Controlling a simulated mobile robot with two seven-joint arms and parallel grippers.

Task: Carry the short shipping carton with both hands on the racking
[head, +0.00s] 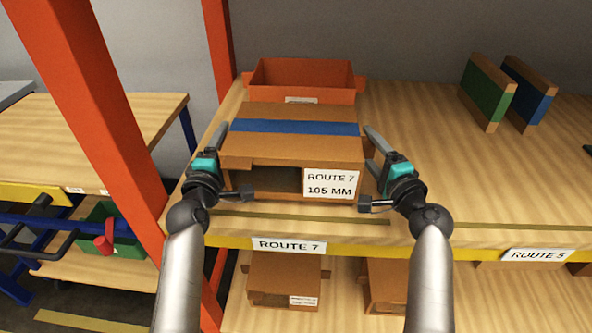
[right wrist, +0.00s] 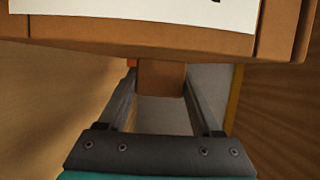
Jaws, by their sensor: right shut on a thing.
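The short shipping carton (head: 295,112), brown with a blue tape strip and a "ROUTE 7 105 MM" label, is over the upper racking deck (head: 440,165), behind the "ROUTE 7" edge label. I cannot tell whether it rests or is slightly raised. My right gripper (head: 379,145) is at its right side, shut on a brown side tab; the right wrist view shows that tab (right wrist: 161,80) between the fingers, with the carton's label face (right wrist: 140,30) above. My left gripper (head: 222,138) is at the carton's left side; its grip is hidden.
An orange bin (head: 303,80) stands close behind the carton. Green (head: 487,92) and blue (head: 528,90) boards stand at the back right. The deck between is clear. An orange upright (head: 100,115) rises at left. Brown cartons (head: 283,280) sit on the lower level.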

